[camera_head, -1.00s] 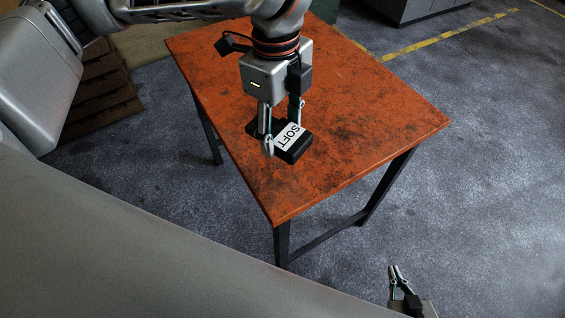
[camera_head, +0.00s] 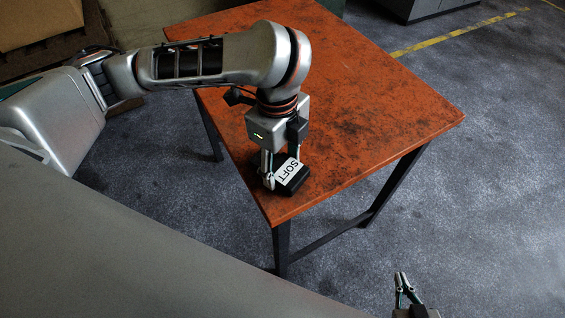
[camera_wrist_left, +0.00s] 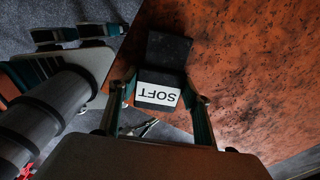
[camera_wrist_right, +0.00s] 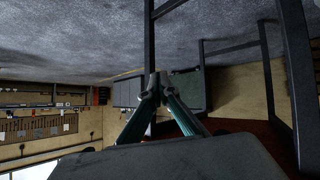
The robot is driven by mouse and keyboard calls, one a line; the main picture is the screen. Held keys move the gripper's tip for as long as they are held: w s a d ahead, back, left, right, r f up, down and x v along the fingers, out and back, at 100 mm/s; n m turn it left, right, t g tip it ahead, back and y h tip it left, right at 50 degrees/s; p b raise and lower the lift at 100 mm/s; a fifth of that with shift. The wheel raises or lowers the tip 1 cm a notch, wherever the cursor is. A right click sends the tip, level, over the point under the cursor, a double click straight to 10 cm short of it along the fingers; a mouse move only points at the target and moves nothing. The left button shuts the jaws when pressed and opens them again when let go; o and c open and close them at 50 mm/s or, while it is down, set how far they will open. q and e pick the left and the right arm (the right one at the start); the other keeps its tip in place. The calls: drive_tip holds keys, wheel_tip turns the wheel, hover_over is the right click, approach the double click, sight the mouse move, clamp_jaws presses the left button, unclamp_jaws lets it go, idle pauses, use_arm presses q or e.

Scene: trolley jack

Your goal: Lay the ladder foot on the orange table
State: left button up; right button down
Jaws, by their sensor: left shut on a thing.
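The ladder foot (camera_head: 292,177) is a black block with a white label reading SOFT. My left gripper (camera_head: 283,173) points down and is shut on it, with a finger on either side. The foot is over the near left part of the orange table (camera_head: 370,110); I cannot tell whether it touches the top. In the left wrist view the labelled foot (camera_wrist_left: 160,88) sits between the fingers, with the tabletop (camera_wrist_left: 235,60) behind and right of it. My right gripper (camera_head: 403,288) is low at the bottom right, away from the table, its fingertips (camera_wrist_right: 156,86) together and empty.
The rest of the tabletop is bare and scuffed. The table's near corner and left edge are close to the foot. Dark legs and a crossbar (camera_head: 328,240) stand below. Grey floor (camera_head: 490,190) lies open at right; a grey cabinet (camera_head: 425,8) stands behind.

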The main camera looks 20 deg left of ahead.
sight(281, 165)
drive_tip(key=shift+w+r, duration=0.25)
drive_tip(key=shift+r, duration=0.2)
use_arm(q)
drive_tip(key=o, duration=1.3)
drive_tip(key=shift+o, duration=0.3)
wheel_tip(281, 165, up, 6)
drive_tip(key=p, duration=0.2)
drive_tip(key=shift+w+a+r+p, duration=0.1)
drive_tip(key=shift+a+r+p, duration=0.05)
drive_tip(key=shift+r+p, duration=0.15)
wheel_tip(281, 165, up, 6)
drive_tip(key=shift+a+f+p, duration=0.1)
drive_tip(key=shift+f+p, duration=0.1)
drive_tip(key=shift+p, duration=0.8)
use_arm(e)
drive_tip(key=r, duration=0.1)
drive_tip(key=s+a+r, duration=0.1)
drive_tip(key=shift+r, duration=0.3)
drive_tip(key=shift+w+r, duration=0.1)
drive_tip(key=shift+r, duration=0.2)
